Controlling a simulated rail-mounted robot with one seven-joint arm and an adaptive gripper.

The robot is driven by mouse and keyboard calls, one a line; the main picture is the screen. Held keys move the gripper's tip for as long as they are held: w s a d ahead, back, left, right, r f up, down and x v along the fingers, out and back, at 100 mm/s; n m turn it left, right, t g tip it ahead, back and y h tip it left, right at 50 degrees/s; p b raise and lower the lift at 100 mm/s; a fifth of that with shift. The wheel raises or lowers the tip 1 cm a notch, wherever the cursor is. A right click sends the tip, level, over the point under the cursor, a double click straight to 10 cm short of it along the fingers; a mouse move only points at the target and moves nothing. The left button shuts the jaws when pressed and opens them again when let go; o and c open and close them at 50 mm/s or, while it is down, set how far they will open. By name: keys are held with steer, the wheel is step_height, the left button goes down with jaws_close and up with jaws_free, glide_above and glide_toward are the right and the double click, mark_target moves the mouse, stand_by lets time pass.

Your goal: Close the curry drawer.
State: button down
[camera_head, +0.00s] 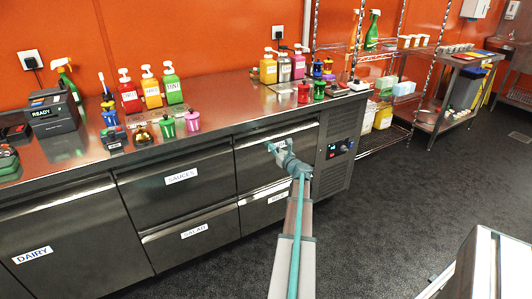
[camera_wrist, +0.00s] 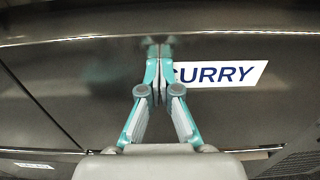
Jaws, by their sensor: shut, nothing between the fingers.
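The curry drawer (camera_head: 252,164) is the upper right dark metal drawer of the counter in the head view. Its front looks about flush with the neighbouring fronts; a small gap cannot be ruled out. In the wrist view, the drawer front (camera_wrist: 70,85) fills most of the picture, and its white CURRY label (camera_wrist: 228,75) is partly hidden by my fingers. My gripper (camera_head: 271,148) is shut and empty in front of the drawer. In the wrist view, its fingertips (camera_wrist: 158,50) are at or very near the front, just left of the label; contact is unclear.
The sauces drawer (camera_head: 165,192) is to the left, and a lower drawer (camera_head: 256,215) lies beneath. A control panel (camera_head: 340,148) is to the right. Bottles and jars stand on the steel counter top (camera_head: 225,100).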

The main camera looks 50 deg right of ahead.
steer(key=shift+w+d+r, duration=0.15)
steer(key=shift+w, duration=0.15)
steer(key=shift+s, duration=0.1)
steer(key=v, duration=1.4)
steer(key=shift+s, duration=0.2)
